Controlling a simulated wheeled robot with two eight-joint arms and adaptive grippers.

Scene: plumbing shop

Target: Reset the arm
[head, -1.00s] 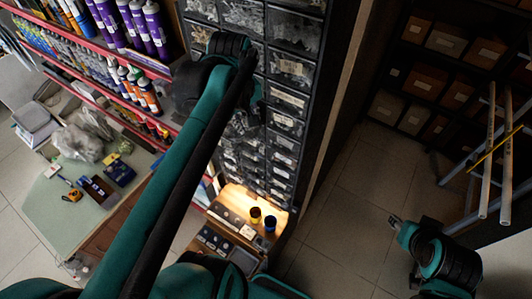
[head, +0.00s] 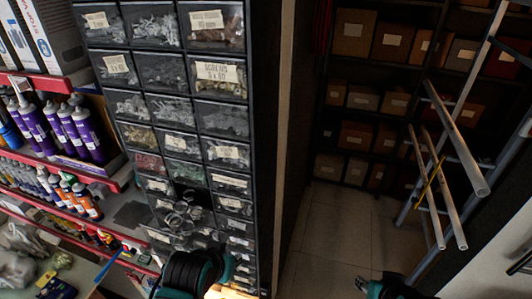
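The upper part of my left arm, a black ribbed joint with teal covers, shows at the bottom centre of the head view, in front of the lower drawers. My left gripper is not visible. My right gripper (head: 364,285) just enters at the bottom edge, right of centre, over the dark tiled floor. Only a small dark end with a light tip shows, and whether its fingers are apart is too small to tell. I see nothing held in it.
A tall black drawer cabinet (head: 172,100) with clear labelled drawers stands close ahead. Red-edged shelves (head: 105,172) with bottles are on the left. Metal pipes on a rack (head: 457,140) stand on the right. Boxes (head: 352,30) fill dark shelves behind; tiled floor (head: 330,235) is open between.

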